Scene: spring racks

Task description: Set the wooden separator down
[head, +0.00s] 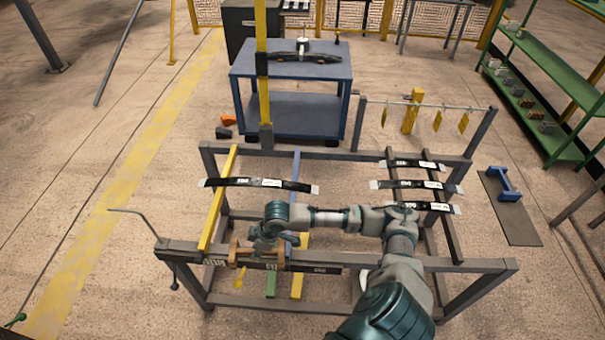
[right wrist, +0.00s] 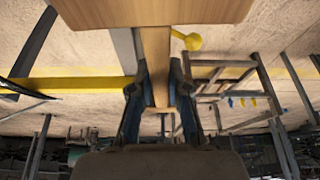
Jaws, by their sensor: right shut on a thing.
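The wooden separator (head: 240,252) is a light brown piece at the front left of the metal rack (head: 470,268), close to the front rail. My right gripper (head: 262,246) is shut on it. In the right wrist view the separator's narrow part (right wrist: 155,65) lies between the two fingers (right wrist: 155,95), and its wide part (right wrist: 150,12) spans the top of the picture. Whether the separator touches the rail below cannot be told. My left gripper is not in view.
A dark leaf spring (head: 262,184) lies across the yellow bar (head: 218,200) and the blue bar (head: 296,170). Several labelled springs (head: 415,185) lie across the right bars. A blue cart (head: 290,115) stands behind, and a green shelf (head: 545,60) stands far right. A bent rod (head: 135,213) sticks out left.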

